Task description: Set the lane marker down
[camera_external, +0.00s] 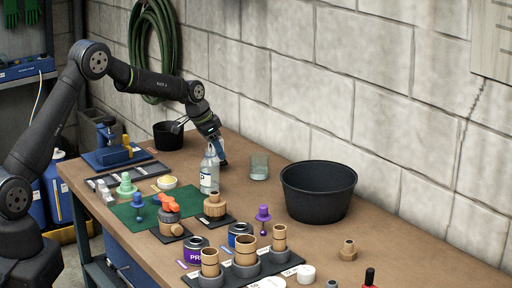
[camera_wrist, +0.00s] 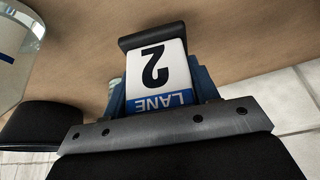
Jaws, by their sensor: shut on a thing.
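The lane marker (camera_wrist: 158,75) is a white and blue block reading "LANE 2", upside down in the wrist view. My gripper (camera_external: 216,140) is shut on it, above the far side of the bench in the external view. There the marker shows only as a small blue patch (camera_external: 221,155) under the gripper, between the bottle (camera_external: 209,172) and the glass (camera_external: 259,167). A black bar crosses the marker's far end in the wrist view. I cannot tell whether the marker touches the bench.
A large black tub (camera_external: 318,192) stands to the right, and a small black pot (camera_external: 168,135) to the left by the wall (camera_external: 300,80). Several fittings and a green mat (camera_external: 128,214) crowd the front. The bench (camera_external: 400,245) is mostly clear at right.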

